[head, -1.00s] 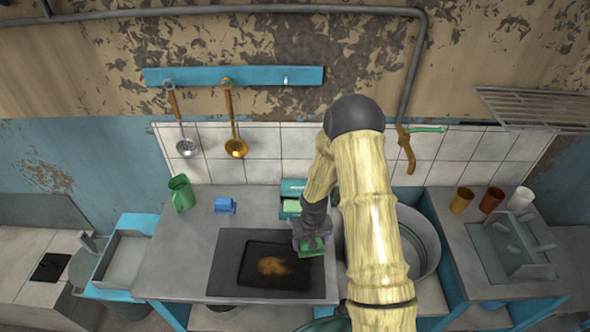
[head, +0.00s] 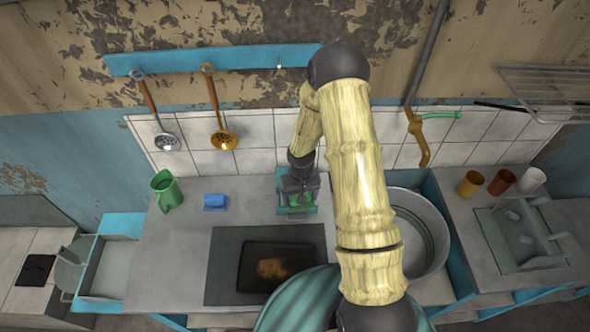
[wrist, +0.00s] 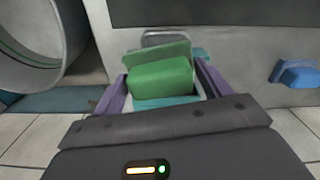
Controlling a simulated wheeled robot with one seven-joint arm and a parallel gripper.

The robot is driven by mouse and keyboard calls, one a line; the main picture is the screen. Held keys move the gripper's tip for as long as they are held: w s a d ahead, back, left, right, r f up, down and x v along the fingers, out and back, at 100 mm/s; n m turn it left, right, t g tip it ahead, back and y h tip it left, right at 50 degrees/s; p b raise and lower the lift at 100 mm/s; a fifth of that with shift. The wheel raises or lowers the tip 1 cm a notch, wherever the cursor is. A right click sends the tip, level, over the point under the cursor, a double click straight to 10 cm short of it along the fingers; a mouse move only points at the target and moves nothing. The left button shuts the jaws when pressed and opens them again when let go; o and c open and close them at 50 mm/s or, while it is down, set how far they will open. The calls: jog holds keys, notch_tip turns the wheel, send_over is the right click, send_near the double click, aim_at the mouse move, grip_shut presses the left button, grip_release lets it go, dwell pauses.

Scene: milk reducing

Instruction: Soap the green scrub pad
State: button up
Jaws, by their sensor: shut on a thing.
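My gripper (head: 298,192) points down over the teal soap box (head: 312,209) at the back of the counter. Its purple fingers (wrist: 162,88) are shut on the green scrub pad (wrist: 160,79) in the wrist view. The pad also shows as a green patch in the head view (head: 295,202). Teal parts of the soap box (wrist: 165,103) show below and beside the pad in the wrist view. The pad is over or in the box; I cannot tell whether it touches the soap, which is hidden.
A dark tray with a brown stain (head: 272,267) lies on a mat in front of the box. A large metal tub (head: 425,235) is to the right. Utensils hang on the wall.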

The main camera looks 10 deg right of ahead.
jog(key=shift+w+r+p, duration=0.2)
jog(key=shift+r+p, duration=0.15)
jog(key=shift+p, duration=0.05)
jog(key=w+r+m+p, duration=0.2)
jog(key=w+r+p, duration=0.2)
jog(key=shift+r+p, duration=0.15)
jog(key=shift+p, duration=0.2)
jog(key=c, duration=0.4)
jog(key=shift+w, duration=0.2)
jog(key=shift+c, duration=0.2)
